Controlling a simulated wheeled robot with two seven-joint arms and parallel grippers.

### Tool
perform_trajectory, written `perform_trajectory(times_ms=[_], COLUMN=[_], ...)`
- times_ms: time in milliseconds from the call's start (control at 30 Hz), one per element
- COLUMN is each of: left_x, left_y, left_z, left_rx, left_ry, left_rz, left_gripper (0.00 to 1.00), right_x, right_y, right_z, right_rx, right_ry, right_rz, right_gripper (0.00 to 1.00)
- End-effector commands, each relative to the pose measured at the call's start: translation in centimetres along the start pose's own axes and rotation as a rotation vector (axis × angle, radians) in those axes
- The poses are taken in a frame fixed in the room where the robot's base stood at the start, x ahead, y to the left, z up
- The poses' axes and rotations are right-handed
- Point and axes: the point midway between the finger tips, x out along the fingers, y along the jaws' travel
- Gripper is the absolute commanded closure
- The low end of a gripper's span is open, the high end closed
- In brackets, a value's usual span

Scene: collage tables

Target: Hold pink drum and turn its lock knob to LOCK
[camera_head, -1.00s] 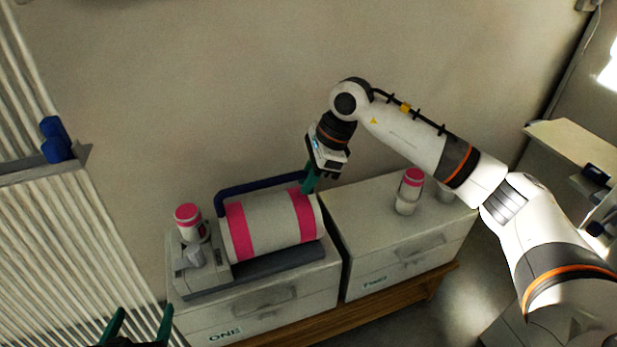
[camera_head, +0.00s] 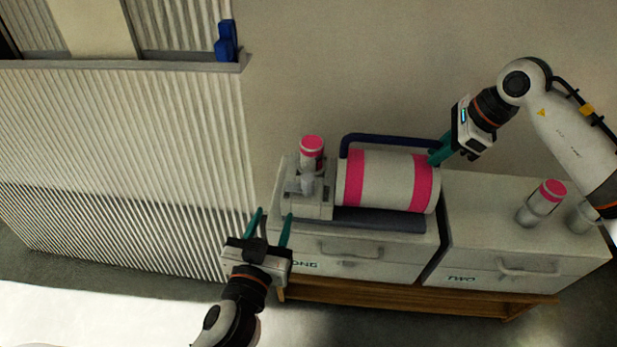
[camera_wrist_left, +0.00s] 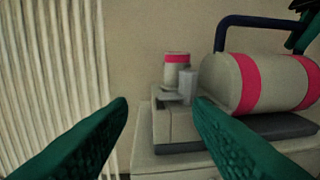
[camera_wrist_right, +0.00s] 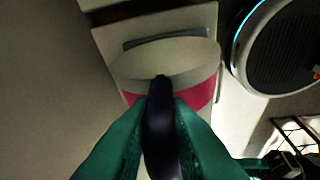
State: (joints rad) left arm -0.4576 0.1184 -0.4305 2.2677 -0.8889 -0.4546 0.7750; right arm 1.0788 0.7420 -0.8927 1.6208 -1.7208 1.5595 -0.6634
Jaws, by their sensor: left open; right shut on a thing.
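The pink drum (camera_head: 388,180), white with two pink bands, lies on its side on a dark base on drawer unit ONE. Its dark blue handle bar (camera_head: 385,139) runs along its back; the bar also shows in the right wrist view (camera_wrist_right: 160,130). My right gripper (camera_head: 436,157) is shut on this bar near the drum's right end. A grey upright piece, apparently the lock knob (camera_head: 307,183), stands on a block left of the drum; it also shows in the left wrist view (camera_wrist_left: 187,82). Its lettering is unreadable. My left gripper (camera_head: 274,213) is open and empty, in front and left of it.
A pink-topped canister (camera_head: 312,148) stands just behind the knob. Another pink-topped canister (camera_head: 541,201) stands on drawer unit TWO (camera_head: 478,232) at right. A ribbed wall panel (camera_head: 130,150) with a ledge fills the left.

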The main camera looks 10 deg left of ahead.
Motion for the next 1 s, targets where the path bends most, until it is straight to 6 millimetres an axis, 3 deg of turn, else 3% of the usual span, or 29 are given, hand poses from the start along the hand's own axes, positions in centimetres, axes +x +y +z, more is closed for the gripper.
perform_trajectory(times_ms=[200,467,1000], left_x=[-0.2,0.5,9.5], left_y=[-2.7,-3.6,-4.1], left_z=[0.1,0.3,1.2], left_rx=[0.004,0.005,0.008], left_ry=[-0.071,-0.096,-0.095], left_rz=[-0.044,-0.062,-0.060], left_gripper=[0.54,0.54,0.54], right_x=[-0.1,-0.1,-0.1], right_y=[0.1,0.1,0.1], right_z=[0.0,0.0,0.0], right_rx=[0.003,0.003,0.003], right_ry=[0.000,0.000,0.000], right_rz=[0.001,0.002,0.002], right_gripper=[1.00,1.00,1.00])
